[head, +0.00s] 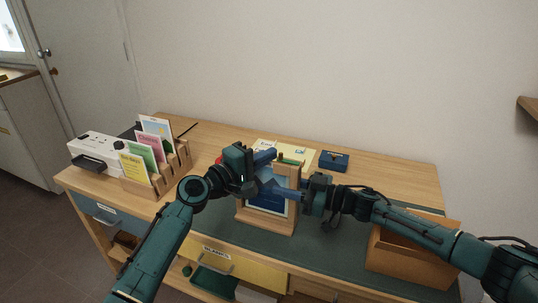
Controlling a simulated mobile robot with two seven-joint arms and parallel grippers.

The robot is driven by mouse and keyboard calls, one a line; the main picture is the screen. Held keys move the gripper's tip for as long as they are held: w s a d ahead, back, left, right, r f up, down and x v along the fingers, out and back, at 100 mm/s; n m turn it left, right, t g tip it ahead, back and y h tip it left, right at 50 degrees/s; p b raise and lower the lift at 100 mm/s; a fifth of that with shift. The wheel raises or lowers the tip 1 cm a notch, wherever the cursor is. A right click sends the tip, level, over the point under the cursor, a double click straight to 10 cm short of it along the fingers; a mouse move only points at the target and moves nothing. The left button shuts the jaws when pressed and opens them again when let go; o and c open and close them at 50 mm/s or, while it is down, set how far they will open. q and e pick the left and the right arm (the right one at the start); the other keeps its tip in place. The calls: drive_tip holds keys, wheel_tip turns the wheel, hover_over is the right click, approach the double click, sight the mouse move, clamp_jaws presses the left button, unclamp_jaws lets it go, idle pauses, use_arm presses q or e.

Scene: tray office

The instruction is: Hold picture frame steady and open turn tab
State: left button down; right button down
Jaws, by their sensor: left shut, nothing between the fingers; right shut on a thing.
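The picture frame (282,228) stands upright on the dark green desk mat. It has a light wooden border and a blue panel. My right gripper (280,192) reaches in from the right and is shut on the picture frame; the exact contact is hard to see. My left gripper (268,157) is shut and empty at the frame's upper part, its fingers pointing right. Whether it touches the frame cannot be told. The turn tab cannot be made out; the grippers cover much of the frame's upper part.
A wooden sorter (170,180) with colored cards and a white box (95,145) stand on the left. A dark blue box (334,161) lies behind the frame. A wooden tray (385,262) sits front right, below my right arm.

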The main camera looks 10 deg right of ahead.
use_arm(q)
drive_tip(key=shift+w+d, duration=0.25)
drive_tip(key=shift+d, duration=0.15)
drive_tip(key=shift+s+a, duration=0.2)
drive_tip(key=shift+s, duration=0.2)
idle(0.4)
drive_tip(key=shift+s+a, duration=0.15)
drive_tip(key=shift+s, duration=0.9)
drive_tip(key=shift+s+d, duration=0.25)
drive_tip(key=shift+s, duration=0.95)
drive_tip(key=v, duration=1.2)
